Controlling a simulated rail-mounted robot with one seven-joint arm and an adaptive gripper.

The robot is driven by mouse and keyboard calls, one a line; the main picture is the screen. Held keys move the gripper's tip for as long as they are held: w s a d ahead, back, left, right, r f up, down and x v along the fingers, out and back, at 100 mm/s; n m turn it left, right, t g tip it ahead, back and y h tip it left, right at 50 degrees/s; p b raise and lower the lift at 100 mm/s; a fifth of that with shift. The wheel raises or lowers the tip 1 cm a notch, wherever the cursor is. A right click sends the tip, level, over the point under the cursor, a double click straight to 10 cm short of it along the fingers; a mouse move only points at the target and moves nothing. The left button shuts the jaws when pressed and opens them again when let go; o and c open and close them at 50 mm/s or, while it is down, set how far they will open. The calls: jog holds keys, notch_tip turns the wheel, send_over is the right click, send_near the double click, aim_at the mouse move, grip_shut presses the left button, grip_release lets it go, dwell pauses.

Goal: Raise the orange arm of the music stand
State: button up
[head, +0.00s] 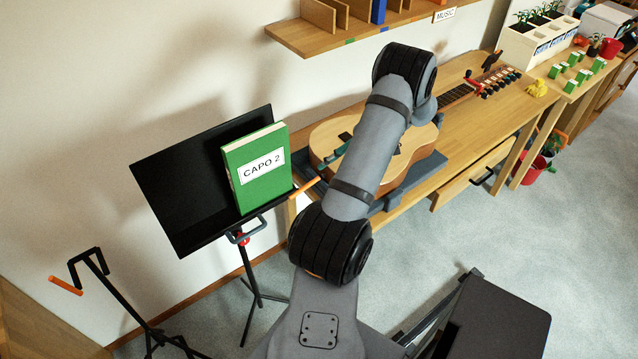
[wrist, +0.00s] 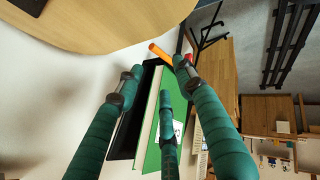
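The music stand (head: 180,185) has a tilted black desk on a thin post, in the left half of the head view. Its short orange arm (head: 305,187) sticks out at the right end of the ledge, sloping up to the right. In the wrist view the orange arm (wrist: 159,53) lies just beyond the fingertips, close to the right finger; I cannot tell if they touch. A green book marked CAPO 2 (head: 258,180) stands on the ledge. My gripper (wrist: 157,72) has its teal fingers spread, nothing held between them. In the head view my arm hides most of it.
A guitar (head: 328,140) lies in a cradle on the wooden bench (head: 455,130) right of the stand. A shelf (head: 345,40) hangs above. Grey floor (head: 420,245) is open at right.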

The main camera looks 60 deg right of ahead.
aim_at(312, 181)
jog(key=p+x, duration=0.1)
jog(key=x, duration=0.8)
jog(key=shift+w+f, duration=0.2)
jog(key=c, duration=0.3)
grip_shut()
dwell(0.4)
